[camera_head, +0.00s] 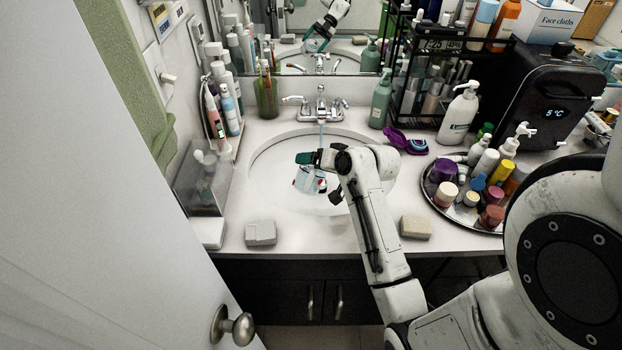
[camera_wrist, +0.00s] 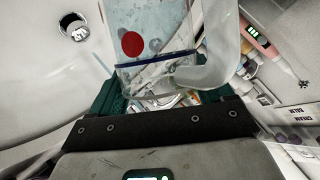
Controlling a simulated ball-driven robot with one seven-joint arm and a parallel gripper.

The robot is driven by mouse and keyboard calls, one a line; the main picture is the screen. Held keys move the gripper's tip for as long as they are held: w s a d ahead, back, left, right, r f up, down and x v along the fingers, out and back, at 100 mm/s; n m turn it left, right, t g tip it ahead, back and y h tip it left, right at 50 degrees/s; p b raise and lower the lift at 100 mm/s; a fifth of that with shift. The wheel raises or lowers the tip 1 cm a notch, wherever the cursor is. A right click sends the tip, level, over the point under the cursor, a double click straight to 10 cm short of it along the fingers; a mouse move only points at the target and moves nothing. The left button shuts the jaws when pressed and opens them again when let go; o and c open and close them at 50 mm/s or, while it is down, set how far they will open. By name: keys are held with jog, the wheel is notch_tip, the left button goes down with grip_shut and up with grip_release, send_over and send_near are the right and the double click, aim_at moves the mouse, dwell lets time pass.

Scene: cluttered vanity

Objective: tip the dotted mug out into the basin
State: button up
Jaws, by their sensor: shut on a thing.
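The dotted mug (camera_head: 309,180) is pale with red and dark spots and hangs from my gripper (camera_head: 312,158) over the basin (camera_head: 268,180). In the wrist view the mug (camera_wrist: 150,45) shows one red dot, a dark blue band and a curved handle on its right. My gripper (camera_wrist: 160,97) has green fingers and is shut on the mug. The mug looks somewhat tilted; its contents cannot be made out. The basin (camera_wrist: 40,90) is white, with a round drain hole at upper left in the wrist view.
The tap (camera_head: 321,106) stands behind the basin, with a thin bluish stream below its spout. A tray of bottles (camera_head: 465,215) sits at right. A soap block (camera_head: 415,227) and a grey block (camera_head: 261,233) lie on the front counter. A white door (camera_head: 120,250) is at near left.

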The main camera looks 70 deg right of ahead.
jog(key=shift+d+f+m+y+p, duration=0.15)
jog(key=shift+m+y+p, duration=0.35)
jog(key=shift+p, duration=0.4)
dwell(0.7)
jog(key=shift+s+d+f+m+t+y+p, duration=0.1)
jog(key=shift+d+f+m+t+y+p, duration=0.25)
jog(key=shift+p, duration=0.55)
jog(key=shift+s+f+m+t+y+p, duration=0.15)
jog(key=shift+f+m+y+p, duration=0.15)
jog(key=shift+y+p, duration=0.45)
dwell(4.8)
